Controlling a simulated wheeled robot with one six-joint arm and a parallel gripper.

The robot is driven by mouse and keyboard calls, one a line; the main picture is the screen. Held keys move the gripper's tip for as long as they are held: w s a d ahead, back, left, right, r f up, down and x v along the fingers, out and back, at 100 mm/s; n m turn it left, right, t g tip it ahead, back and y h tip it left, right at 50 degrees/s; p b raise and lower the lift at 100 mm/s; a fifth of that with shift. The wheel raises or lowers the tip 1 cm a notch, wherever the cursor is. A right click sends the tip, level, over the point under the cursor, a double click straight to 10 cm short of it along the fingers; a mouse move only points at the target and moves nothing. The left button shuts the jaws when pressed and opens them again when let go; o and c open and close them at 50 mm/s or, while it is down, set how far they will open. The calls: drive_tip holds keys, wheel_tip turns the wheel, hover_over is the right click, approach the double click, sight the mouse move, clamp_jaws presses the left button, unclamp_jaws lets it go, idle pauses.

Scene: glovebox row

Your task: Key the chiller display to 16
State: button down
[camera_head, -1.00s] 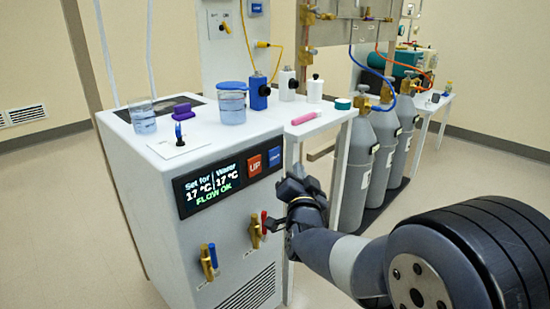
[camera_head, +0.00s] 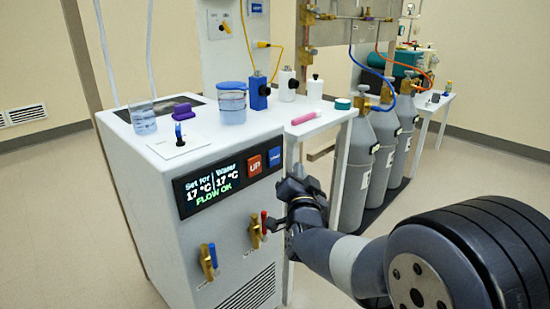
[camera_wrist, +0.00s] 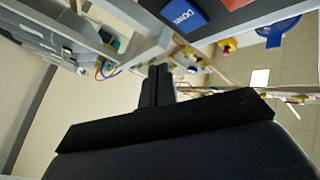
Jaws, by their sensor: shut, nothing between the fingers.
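The chiller (camera_head: 150,215) is a white cabinet at the left. Its dark display (camera_head: 210,185) reads "Set for 17 °C", "Water 17 °C" and "FLOW OK". To the right of the readout are the red UP key (camera_head: 255,166) and the blue DOWN key (camera_head: 275,157). In the wrist view the blue DOWN key (camera_wrist: 183,15) is near the top, a little right of the fingers. My gripper (camera_head: 284,190) is shut and empty, just below and right of the DOWN key in the head view. It looks apart from the key. The fingertips also show in the wrist view (camera_wrist: 158,72).
Brass valves with blue (camera_head: 212,255) and red (camera_head: 264,222) handles stick out below the panel, the red one close to my gripper. A beaker (camera_head: 232,105) stands on top. A side table (camera_head: 320,122) and grey gas cylinders (camera_head: 357,165) stand to the right.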

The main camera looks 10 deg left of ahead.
idle(0.4)
drive_tip(key=s+d, duration=0.2)
drive_tip(key=d, duration=0.1)
drive_tip(key=shift+s, duration=0.2)
drive_tip(key=shift+a, duration=0.1)
drive_tip(key=p, duration=0.3)
approach(281, 152)
drive_tip(key=w, duration=0.3)
drive_tip(key=shift+w+r, duration=0.3)
idle(1.8)
drive_tip(key=shift+w+a, duration=0.25)
drive_tip(key=shift+a, duration=0.05)
